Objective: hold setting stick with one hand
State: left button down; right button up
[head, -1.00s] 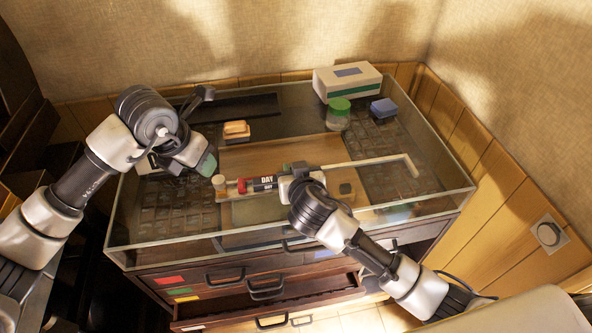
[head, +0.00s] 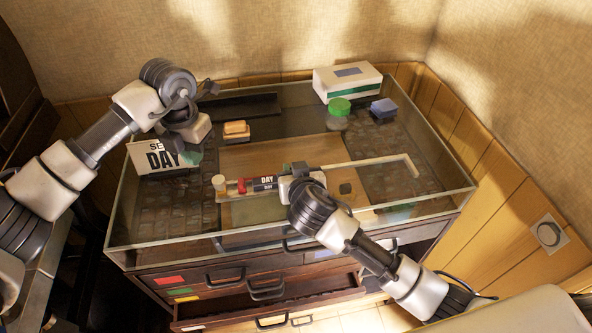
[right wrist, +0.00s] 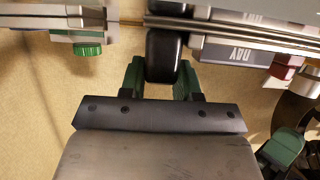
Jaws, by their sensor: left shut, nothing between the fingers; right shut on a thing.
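The setting stick is a long pale rod (head: 375,163) with a bent end at the right and a red part and DAY label (head: 264,183) at the left. My right gripper (head: 300,170) is over its middle. In the right wrist view my right gripper (right wrist: 161,80) has its green fingers shut on a black part of the stick (right wrist: 163,52); the DAY label shows to the right.
A glass-walled case (head: 300,240) surrounds the work area, above dark drawers, one pulled out. Sponge-like orange blocks (head: 236,129), a green-lidded jar (head: 339,107), a blue block (head: 383,107) and a white box (head: 347,80) stand toward the back.

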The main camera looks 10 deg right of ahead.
aim_at(223, 179)
pick_arm(q)
jog(key=shift+f, duration=3.05)
jog(key=shift+f, duration=1.1)
jog(key=shift+d, duration=0.15)
jog(key=shift+s+d, duration=0.1)
jog(key=shift+d, duration=2.3)
jog(key=shift+s+d, duration=0.1)
jog(key=shift+d, duration=0.25)
jog(key=shift+a, duration=0.15)
jog(key=shift+a+r, duration=0.1)
jog(key=shift+a, duration=0.4)
jog(key=shift+a+r, duration=0.1)
jog(key=shift+r, duration=3.35)
